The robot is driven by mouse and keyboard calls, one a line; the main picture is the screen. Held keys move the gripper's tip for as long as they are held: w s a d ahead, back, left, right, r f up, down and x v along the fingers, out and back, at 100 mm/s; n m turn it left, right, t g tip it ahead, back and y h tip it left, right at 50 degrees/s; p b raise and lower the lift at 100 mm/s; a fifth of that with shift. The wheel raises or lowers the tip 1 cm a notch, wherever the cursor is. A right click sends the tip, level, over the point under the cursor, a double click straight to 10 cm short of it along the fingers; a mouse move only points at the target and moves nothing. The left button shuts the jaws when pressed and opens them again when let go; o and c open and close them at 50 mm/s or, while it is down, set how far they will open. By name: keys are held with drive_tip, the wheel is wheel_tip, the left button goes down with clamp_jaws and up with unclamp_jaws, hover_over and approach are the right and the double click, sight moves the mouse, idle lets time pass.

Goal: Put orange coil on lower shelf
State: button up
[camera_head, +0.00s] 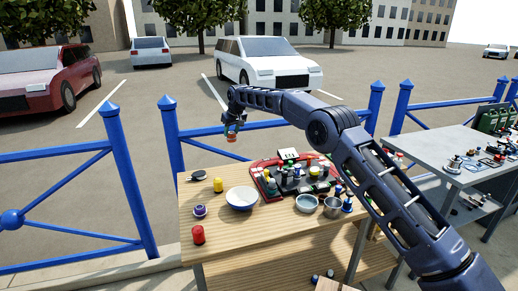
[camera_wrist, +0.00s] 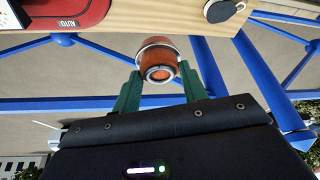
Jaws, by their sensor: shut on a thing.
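The orange coil (camera_head: 231,137) is held up in the air above the far left part of the wooden table. In the wrist view the orange coil (camera_wrist: 158,68) is a round orange piece with grey rings, between two green fingers. My gripper (camera_head: 231,128) is shut on it, and it also shows in the wrist view (camera_wrist: 160,82). The coil is clear of the tabletop. The wooden table has a lower shelf (camera_head: 265,272), partly visible under its top. The grey bench at the right has a lower shelf (camera_head: 462,222) with small items.
The wooden tabletop (camera_head: 225,232) bears a white-blue bowl (camera_head: 242,199), a red cylinder (camera_head: 198,235), a yellow piece (camera_head: 218,185), metal pots (camera_head: 332,207) and a red tray (camera_head: 262,186) full of small parts. A blue fence (camera_head: 125,180) stands behind. Small items sit on the wooden lower shelf.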

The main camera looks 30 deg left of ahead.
sight(233, 133)
drive_tip(key=shift+r, duration=0.3)
drive_tip(key=shift+r, duration=0.6)
wheel_tip(233, 133, up, 4)
drive_tip(key=shift+w+d+f, duration=0.1)
drive_tip(key=shift+w, duration=0.05)
drive_tip(key=w+d+m+t+h, duration=0.1)
drive_tip(key=w+d+m, duration=0.2)
drive_tip(key=w+d, duration=0.9)
drive_tip(key=w+d+m+t+h, duration=0.1)
drive_tip(key=w+d+m, duration=0.2)
drive_tip(key=w+d, duration=0.8)
drive_tip(key=w+d+m+h, duration=0.1)
drive_tip(key=w+d+m, duration=0.4)
drive_tip(key=d, duration=1.3)
drive_tip(key=w+d+m+h, duration=0.15)
drive_tip(key=d+m, duration=0.25)
drive_tip(key=d, duration=2.1)
drive_tip(key=d+m+h, duration=0.2)
drive_tip(key=d+m, duration=0.3)
drive_tip(key=d, duration=1.9)
drive_tip(key=f, duration=4.4)
drive_tip(key=shift+w+d, duration=0.1)
drive_tip(key=shift+d, duration=0.2)
drive_tip(key=shift+f, duration=0.1)
